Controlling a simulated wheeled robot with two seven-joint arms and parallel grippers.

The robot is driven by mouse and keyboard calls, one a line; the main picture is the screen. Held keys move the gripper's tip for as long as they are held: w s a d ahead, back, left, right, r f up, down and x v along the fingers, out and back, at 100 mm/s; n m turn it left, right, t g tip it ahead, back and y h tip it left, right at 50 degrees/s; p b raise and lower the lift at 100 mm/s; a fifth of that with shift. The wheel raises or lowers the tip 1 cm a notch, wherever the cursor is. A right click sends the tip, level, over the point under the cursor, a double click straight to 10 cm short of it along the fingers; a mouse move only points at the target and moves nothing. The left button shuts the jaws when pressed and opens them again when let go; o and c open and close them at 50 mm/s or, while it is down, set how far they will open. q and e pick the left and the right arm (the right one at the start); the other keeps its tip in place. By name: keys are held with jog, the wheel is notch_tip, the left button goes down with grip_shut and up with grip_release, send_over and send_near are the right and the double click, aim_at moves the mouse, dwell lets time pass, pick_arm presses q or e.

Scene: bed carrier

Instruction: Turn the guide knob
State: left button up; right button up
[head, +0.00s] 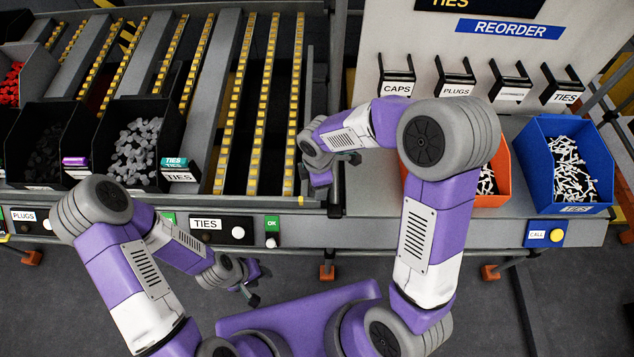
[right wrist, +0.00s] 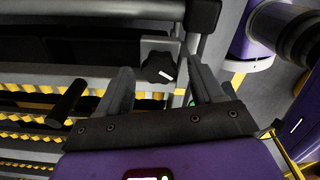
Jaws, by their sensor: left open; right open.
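The guide knob (right wrist: 160,67) is a dark lobed knob with a small white mark, mounted on a grey plate, in the right wrist view. My right gripper (right wrist: 156,82) is open, and its two fingers point toward the knob from either side of it in the picture. I cannot tell how far the fingertips are from the knob. In the head view my right arm covers the knob. My left gripper (head: 250,294) is open and empty, low in front of the bench edge.
Roller lanes (head: 263,100) with yellow rollers run beside the right arm. A black bin of grey parts (head: 137,145) stands at left. An orange bin (head: 500,165) and a blue bin (head: 567,165) of white parts stand at right. A black handle (right wrist: 67,103) sits near the right gripper.

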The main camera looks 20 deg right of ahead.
jog(key=shift+f, duration=0.15)
jog(key=shift+c, duration=0.3)
jog(key=c, duration=1)
